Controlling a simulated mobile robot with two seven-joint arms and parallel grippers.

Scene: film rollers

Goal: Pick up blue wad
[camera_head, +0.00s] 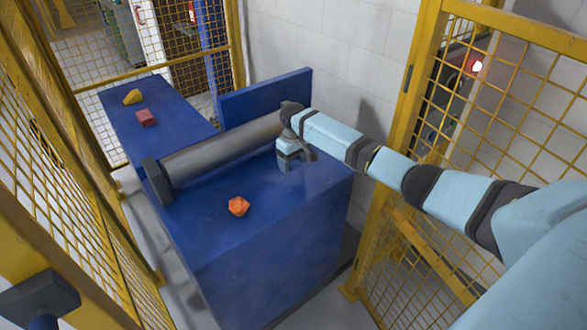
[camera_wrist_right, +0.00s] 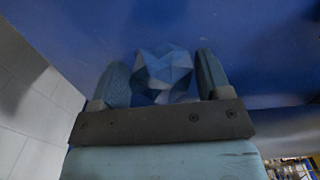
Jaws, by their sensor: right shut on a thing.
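The blue wad (camera_wrist_right: 164,74) is a crumpled, faceted blue lump. In the right wrist view it sits between the two fingers of my right gripper (camera_wrist_right: 160,80), which is shut on it. In the head view my right gripper (camera_head: 296,163) points down at the right end of the blue table, close to the roller. The wad cannot be made out there, hidden by the gripper or lost against the blue surface. My left gripper is not clearly in view.
A grey roller (camera_head: 222,147) spans the blue table (camera_head: 270,235). An orange wad (camera_head: 238,206) lies in front of it. Behind, a red wad (camera_head: 146,118) and a yellow wad (camera_head: 132,97) lie on the far surface. A blue panel (camera_head: 262,95) and yellow mesh fences (camera_head: 500,90) enclose the area.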

